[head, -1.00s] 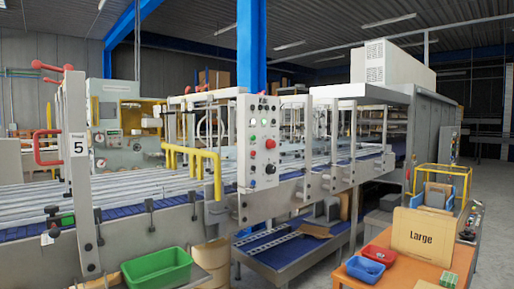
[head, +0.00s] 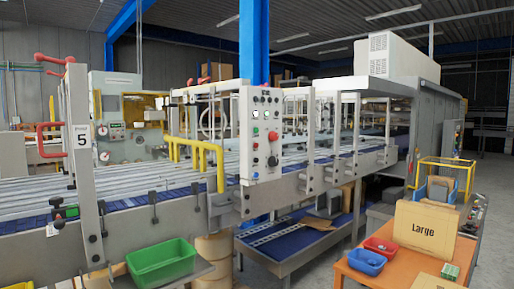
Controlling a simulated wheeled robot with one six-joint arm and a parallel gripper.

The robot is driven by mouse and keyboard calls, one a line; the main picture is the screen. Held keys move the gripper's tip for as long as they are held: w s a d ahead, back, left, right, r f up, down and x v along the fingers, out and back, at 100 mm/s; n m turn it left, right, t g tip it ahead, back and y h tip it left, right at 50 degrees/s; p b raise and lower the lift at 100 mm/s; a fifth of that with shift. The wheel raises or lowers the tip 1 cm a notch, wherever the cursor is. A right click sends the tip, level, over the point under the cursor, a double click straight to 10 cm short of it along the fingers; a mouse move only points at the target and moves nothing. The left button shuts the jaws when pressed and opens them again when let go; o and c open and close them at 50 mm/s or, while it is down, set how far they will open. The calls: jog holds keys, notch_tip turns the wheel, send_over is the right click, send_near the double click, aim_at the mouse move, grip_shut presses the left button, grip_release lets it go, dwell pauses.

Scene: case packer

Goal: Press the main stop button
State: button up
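A white control panel (head: 262,135) stands upright at the near side of the case packer, in the middle of the head view. On it is a large red button (head: 272,136), with a green button (head: 256,131) to its left and a dark round knob (head: 272,161) below. Small indicators sit in rows near the top of the panel. Lettering beside the buttons is too small to read. My gripper is not in view.
A green bin (head: 161,263) stands in front of the conveyor (head: 110,207). An orange table (head: 395,268) at right front holds red and blue bins and a cardboard piece marked Large (head: 424,228). Yellow bars (head: 197,152) stand left of the panel. Grey floor is open at far right.

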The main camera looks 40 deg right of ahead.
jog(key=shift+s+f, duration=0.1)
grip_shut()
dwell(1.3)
